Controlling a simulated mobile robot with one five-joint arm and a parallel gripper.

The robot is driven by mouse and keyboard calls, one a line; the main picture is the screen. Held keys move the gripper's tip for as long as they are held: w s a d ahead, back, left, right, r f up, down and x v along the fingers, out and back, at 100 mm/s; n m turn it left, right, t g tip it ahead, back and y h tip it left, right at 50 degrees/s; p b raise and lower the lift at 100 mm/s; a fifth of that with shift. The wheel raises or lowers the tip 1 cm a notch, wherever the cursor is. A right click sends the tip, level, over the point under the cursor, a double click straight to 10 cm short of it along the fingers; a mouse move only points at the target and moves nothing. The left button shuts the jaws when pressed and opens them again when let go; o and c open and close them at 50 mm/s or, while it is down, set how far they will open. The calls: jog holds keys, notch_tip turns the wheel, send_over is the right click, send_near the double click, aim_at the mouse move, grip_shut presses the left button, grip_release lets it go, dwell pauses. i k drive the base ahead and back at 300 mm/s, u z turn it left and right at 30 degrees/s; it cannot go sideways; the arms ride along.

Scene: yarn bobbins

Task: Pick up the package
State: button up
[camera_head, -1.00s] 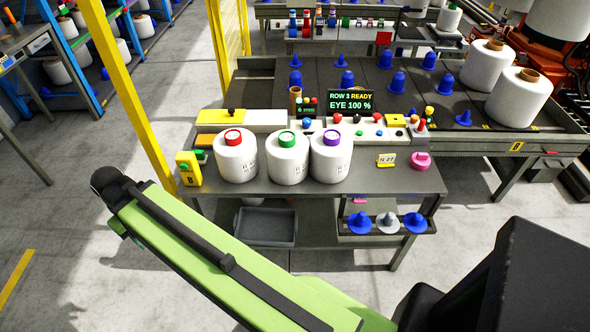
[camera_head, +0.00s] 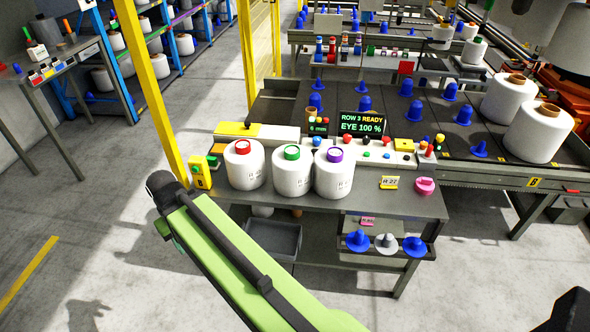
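Three white yarn packages stand upright in a row on a grey workbench (camera_head: 375,201). The left one has a red top (camera_head: 244,166), the middle one a green top (camera_head: 292,172), and the right one a purple top (camera_head: 334,175). The task does not say which is meant. My green arm link reaches up from the bottom, and its black end joint is in front of the bench's left side. My gripper is not in view, so whether it is open or shut does not show.
A yellow device (camera_head: 200,172) stands at the bench's left end, beside a yellow post (camera_head: 150,95). A screen (camera_head: 362,124) stands behind the packages. An empty grey tray (camera_head: 274,240) and blue and grey cones (camera_head: 386,243) are below. Floor is clear at left.

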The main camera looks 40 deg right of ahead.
aim_at(291, 163)
jog(key=i, duration=0.85)
jog(key=u, duration=0.05)
